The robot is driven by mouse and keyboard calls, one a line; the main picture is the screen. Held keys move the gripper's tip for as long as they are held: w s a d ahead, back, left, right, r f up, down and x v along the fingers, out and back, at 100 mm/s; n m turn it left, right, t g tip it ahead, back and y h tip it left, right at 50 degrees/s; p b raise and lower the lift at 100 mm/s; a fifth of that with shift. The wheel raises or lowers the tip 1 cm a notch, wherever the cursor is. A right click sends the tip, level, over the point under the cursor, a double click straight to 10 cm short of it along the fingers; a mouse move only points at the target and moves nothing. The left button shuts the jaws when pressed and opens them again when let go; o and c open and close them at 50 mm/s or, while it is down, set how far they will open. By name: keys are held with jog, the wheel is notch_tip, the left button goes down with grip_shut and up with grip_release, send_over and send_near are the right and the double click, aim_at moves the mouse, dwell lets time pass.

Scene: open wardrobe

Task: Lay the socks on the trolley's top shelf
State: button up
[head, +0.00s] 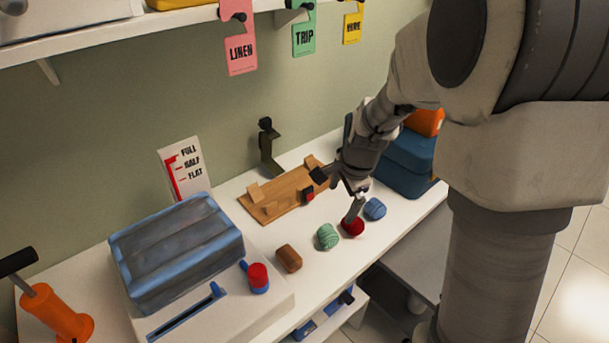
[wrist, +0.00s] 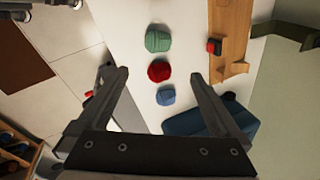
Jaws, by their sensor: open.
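Three rolled sock balls lie in a row on the white bench: green (head: 327,236), red (head: 352,228) and blue (head: 375,209). The wrist view also shows the green one (wrist: 158,39), the red one (wrist: 159,71) and the blue one (wrist: 166,95). My gripper (head: 354,208) points down over the red ball, its fingers partly covering it. In the wrist view my gripper (wrist: 156,77) is open, with the red ball showing between the spread fingertips. I cannot tell the exact height. A grey surface (head: 411,263), apparently the trolley's top shelf, lies below the bench's front edge, partly hidden by my arm.
A wooden board (head: 272,196) with blocks lies behind the socks. A brown block (head: 289,258) sits left of the green ball. Blue cases (head: 408,163) stand at right.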

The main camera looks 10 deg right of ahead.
aim_at(330, 230)
jog(key=shift+m, duration=0.3)
jog(key=b+x, duration=0.3)
jog(key=x, duration=1)
jog(key=shift+w+f, duration=0.1)
jog(key=shift+f, duration=0.2)
jog(key=b+x, duration=0.1)
jog(key=x, duration=0.4)
jog(key=shift+d, duration=0.2)
jog(key=shift+c, duration=0.2)
jog(key=c, duration=1.2)
jog(key=shift+r, duration=0.15)
